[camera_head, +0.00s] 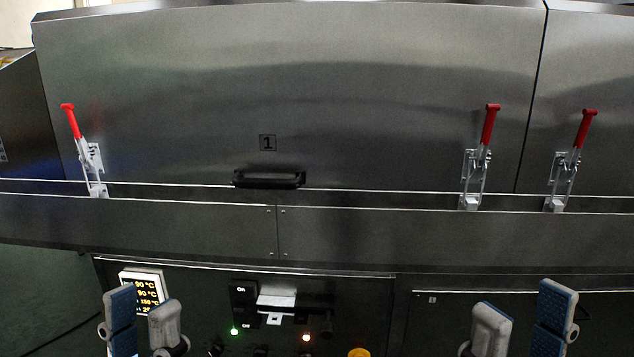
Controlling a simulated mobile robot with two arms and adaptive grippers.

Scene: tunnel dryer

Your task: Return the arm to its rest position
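My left gripper (143,318) is at the lower left, in front of the temperature display (148,283). Its two fingers stand apart with nothing between them. My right gripper (522,318) is at the lower right, in front of the dark lower panel. Its fingers are also apart and empty. Both grippers point upward in the picture, below the dryer's ledge, and neither appears to hold anything. The arms behind them are mostly cut off by the bottom edge.
The dryer cover marked 1 (290,90) is down, with a black handle (269,180). Red-handled latches stand at its left (70,120) and right (489,125); another (585,128) is on the neighbouring cover. A switch panel (243,302) with green and orange lights lies between the grippers.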

